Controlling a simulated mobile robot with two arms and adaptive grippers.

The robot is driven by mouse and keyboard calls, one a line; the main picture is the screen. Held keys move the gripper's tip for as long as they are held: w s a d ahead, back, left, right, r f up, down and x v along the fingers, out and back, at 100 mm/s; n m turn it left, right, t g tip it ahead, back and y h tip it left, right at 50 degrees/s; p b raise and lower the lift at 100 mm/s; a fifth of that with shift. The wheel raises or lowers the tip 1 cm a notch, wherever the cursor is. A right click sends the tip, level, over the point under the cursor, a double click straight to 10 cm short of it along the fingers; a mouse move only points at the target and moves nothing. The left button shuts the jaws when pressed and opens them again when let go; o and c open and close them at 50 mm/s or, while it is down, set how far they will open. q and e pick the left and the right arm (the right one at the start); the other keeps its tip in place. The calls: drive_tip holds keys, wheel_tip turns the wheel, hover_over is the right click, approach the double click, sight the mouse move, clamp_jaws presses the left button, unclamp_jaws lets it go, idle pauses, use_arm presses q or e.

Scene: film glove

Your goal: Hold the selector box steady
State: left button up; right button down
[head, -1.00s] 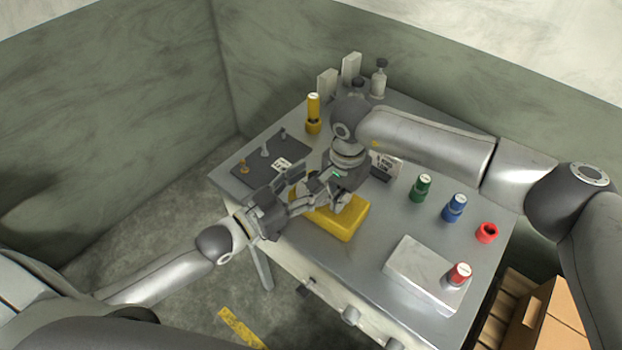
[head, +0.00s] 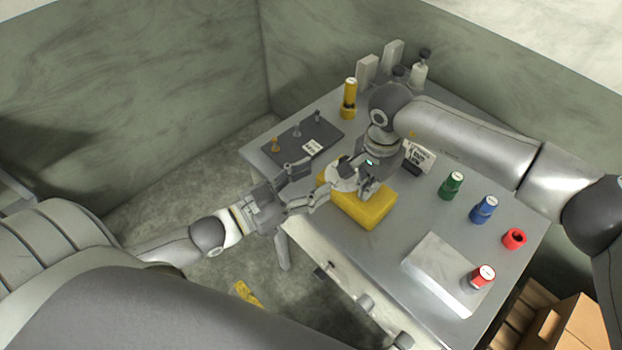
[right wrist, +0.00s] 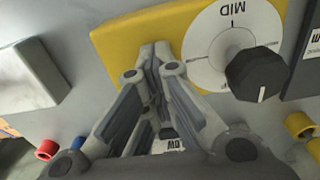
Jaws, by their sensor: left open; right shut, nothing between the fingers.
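The yellow selector box (head: 375,213) sits on the grey table near its front edge. Its top is partly covered by my grippers in the head view. In the right wrist view the yellow selector box (right wrist: 124,45) carries a white dial plate (right wrist: 208,38) marked MID and a black knob (right wrist: 255,74). My right gripper (head: 368,192) is shut and empty over the box; its fingertips (right wrist: 155,48) are beside the dial, and contact is unclear. My left gripper (head: 318,186) is open at the box's left end, and nothing shows between its fingers.
A dark panel with small levers (head: 300,142) lies left of the box. A yellow cylinder (head: 349,100) stands behind. Green (head: 452,186), blue (head: 484,210) and red (head: 514,239) pieces stand to the right. A pale plate (head: 438,272) lies at front right.

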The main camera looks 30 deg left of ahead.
drive_tip(key=shift+d+f, duration=0.15)
drive_tip(key=shift+f, duration=0.05)
drive_tip(key=shift+w+r, duration=0.2)
drive_tip(key=shift+r, duration=0.7)
drive_tip(key=shift+s+r, duration=0.15)
drive_tip(key=shift+r, duration=1.5)
drive_tip(key=shift+r, duration=0.1)
drive_tip(key=shift+r, duration=1.45)
drive_tip(key=shift+r, duration=0.1)
wheel_tip(320, 180, up, 3)
drive_tip(key=shift+f, duration=0.2)
